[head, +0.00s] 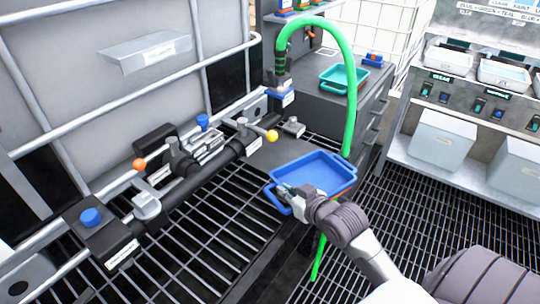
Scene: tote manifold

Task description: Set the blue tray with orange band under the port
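The blue tray (318,172) is at the centre of the head view, roughly level, over the right end of the floor grating. A little orange shows low on its right side; most of the band is hidden. My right gripper (287,196) is at the tray's near left edge, around its blue handle, and appears closed on it. The manifold (180,165) runs along the left with black pipe, valves and an orange and a yellow ball knob. Which part is the port is not clear. My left gripper is not in view.
A green hose (350,95) arches behind the tray and hangs down past its right side. A teal tray (343,78) sits on a dark cabinet (330,105) behind. A shelf with white bins (441,140) stands at right. Open grating (215,225) lies left of the tray.

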